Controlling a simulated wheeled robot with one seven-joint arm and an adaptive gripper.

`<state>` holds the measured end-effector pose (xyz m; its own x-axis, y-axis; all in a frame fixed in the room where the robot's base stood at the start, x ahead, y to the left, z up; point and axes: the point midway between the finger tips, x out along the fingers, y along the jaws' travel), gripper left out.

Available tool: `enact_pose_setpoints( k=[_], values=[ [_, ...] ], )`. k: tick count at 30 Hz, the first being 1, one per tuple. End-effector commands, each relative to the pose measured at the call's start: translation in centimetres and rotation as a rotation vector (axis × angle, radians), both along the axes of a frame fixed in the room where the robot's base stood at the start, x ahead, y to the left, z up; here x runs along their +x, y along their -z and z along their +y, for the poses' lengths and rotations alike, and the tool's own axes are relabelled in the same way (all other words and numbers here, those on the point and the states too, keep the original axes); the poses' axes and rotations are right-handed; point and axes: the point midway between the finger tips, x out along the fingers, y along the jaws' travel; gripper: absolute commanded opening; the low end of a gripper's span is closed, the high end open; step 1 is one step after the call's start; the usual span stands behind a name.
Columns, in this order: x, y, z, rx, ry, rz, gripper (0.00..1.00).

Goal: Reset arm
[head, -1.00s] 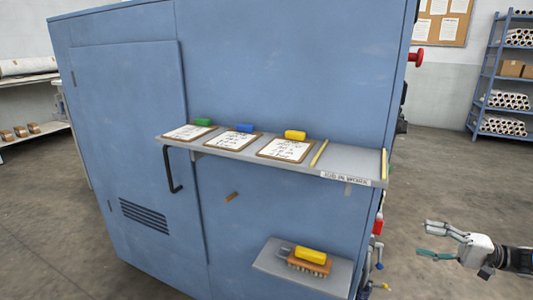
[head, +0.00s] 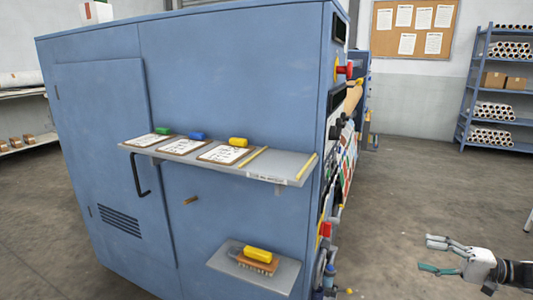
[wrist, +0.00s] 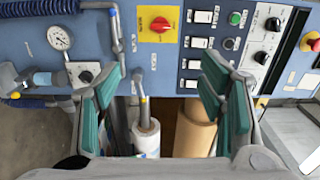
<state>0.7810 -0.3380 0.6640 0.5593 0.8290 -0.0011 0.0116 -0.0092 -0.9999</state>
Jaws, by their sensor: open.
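My gripper (head: 433,256) is at the lower right of the head view, with its fingers apart and nothing between them. It stands clear of the blue press cabinet (head: 232,95), to the right of it. In the wrist view my gripper (wrist: 165,108) shows its green finger pads wide apart. A white roll (wrist: 146,138) and a brown roll (wrist: 195,130) show between the fingers, farther off.
A grey shelf (head: 285,167) with clipboards and coloured blocks juts from the cabinet. A lower shelf (head: 275,280) holds a brush (head: 257,263). Valves and handles stick out at the cabinet's right side. A blue rack (head: 465,110) stands at the back right. The floor (head: 410,190) between is clear.

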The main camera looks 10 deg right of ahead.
Motion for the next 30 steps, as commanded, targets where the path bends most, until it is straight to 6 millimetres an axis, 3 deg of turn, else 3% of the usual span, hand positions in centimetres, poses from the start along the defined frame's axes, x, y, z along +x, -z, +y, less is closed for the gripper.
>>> enact_pose_setpoints(
  k=[11, 17, 23, 30],
  values=[
    [0.8, -1.8, 3.5, -0.064, -0.108, 0.077, 0.63],
    [1.2, -3.4, 6.6, -0.129, -0.199, 0.149, 0.63],
    [1.1, -5.8, 11.3, -0.239, -0.323, 0.252, 0.63],
    [-1.1, -9.9, 19.1, -0.468, -0.5, 0.426, 0.63]
  ],
)
